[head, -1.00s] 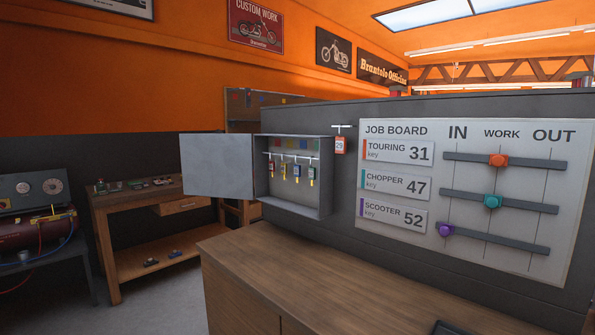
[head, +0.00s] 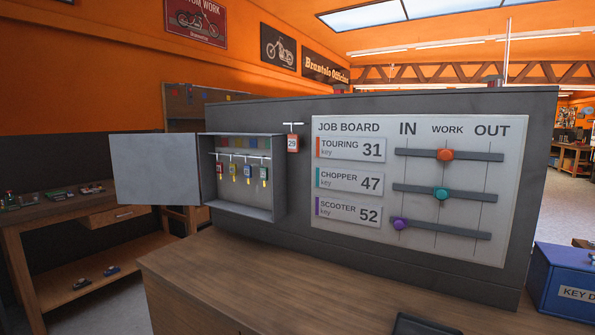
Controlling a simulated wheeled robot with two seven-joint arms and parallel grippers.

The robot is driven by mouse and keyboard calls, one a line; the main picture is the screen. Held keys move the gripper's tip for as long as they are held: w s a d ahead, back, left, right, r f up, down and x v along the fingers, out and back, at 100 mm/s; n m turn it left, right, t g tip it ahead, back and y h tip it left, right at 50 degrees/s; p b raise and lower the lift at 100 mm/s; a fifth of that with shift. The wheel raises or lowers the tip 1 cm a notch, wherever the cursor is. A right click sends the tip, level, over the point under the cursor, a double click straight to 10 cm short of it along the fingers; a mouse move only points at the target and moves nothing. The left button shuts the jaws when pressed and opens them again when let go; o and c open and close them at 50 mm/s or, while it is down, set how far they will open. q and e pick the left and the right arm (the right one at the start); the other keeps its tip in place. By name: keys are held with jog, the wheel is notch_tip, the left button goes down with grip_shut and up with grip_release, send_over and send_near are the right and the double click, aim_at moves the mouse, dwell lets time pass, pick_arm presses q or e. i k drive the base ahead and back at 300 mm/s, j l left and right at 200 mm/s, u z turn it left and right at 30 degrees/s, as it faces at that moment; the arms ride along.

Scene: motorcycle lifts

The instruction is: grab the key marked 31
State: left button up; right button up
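An open grey key cabinet (head: 279,199) hangs on the dark partition, its door swung out to the left. The job board (head: 420,255) lists touring key 31 with an orange stripe. Neither of my grippers is in view.
A wooden counter (head: 300,290) stands below the cabinet, mostly clear, with a dark tray (head: 425,326) at its front edge. A blue box labelled "KEY D..." (head: 562,280) is at the right. A wooden workbench (head: 60,225) stands at the left.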

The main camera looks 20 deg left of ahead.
aim_at(248, 169)
jog(key=j+z, duration=0.2)
jog(key=j, duration=0.35)
jog(key=j+z, duration=0.15)
jog(key=j, duration=0.35)
jog(key=j+z, duration=0.2)
jog(key=j, duration=0.35)
jog(key=k+j+z, duration=0.2)
jog(key=j, duration=0.3)
jog(key=j+z, duration=0.15)
jog(key=j, duration=0.4)
